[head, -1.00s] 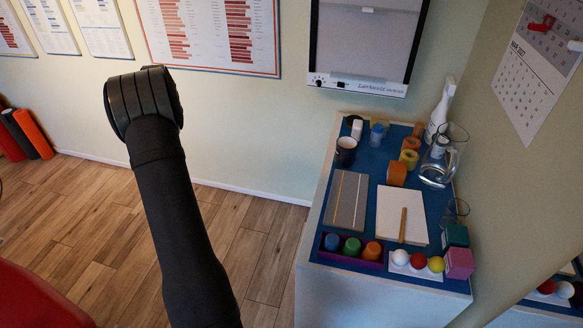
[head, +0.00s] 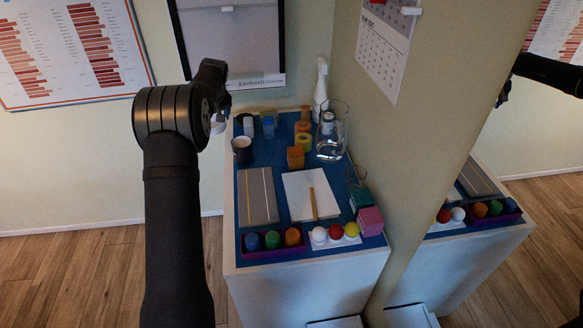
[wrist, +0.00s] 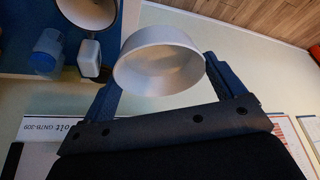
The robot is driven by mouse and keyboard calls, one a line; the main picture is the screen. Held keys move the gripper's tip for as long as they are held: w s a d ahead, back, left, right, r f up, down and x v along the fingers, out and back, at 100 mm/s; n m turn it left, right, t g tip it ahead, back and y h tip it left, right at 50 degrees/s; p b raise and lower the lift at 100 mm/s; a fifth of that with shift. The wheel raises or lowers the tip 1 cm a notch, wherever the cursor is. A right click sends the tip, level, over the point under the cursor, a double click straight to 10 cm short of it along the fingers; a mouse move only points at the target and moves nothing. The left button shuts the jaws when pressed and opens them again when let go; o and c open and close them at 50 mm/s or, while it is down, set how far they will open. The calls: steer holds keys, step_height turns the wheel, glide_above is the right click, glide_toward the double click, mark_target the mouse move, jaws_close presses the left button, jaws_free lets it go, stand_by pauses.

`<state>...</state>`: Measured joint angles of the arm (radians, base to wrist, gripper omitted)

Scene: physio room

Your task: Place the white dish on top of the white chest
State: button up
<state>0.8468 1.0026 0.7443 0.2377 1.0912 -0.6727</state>
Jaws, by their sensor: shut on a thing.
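The white dish (wrist: 160,62) is a round, shallow bowl, held between the two fingers of my gripper (wrist: 166,70) in the wrist view. In the head view my gripper (head: 219,103) is beyond my dark wrist, near the chest's back left corner. Only a small pale part of the dish (head: 217,126) shows there, the rest hidden by my arm. The white chest (head: 300,283) stands against the wall with a blue top (head: 272,182). The dish appears above the floor beside the top's left edge; its exact height over the top is unclear.
A glass jug (head: 332,135) and spray bottle (head: 320,90) are back right. A grey book (head: 257,197), white pad (head: 298,190) and purple tray (head: 272,252) crowd the front.

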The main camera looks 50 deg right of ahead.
steer(key=s+d+m, duration=0.2)
steer(key=s+d, duration=1)
steer(key=s, duration=0.2)
steer(key=shift+h, duration=0.4)
steer(key=f, duration=1.4)
steer(key=shift+s+f, duration=0.4)
steer(key=shift+f, duration=0.2)
steer(key=o, duration=0.8)
steer(key=shift+r, duration=0.1)
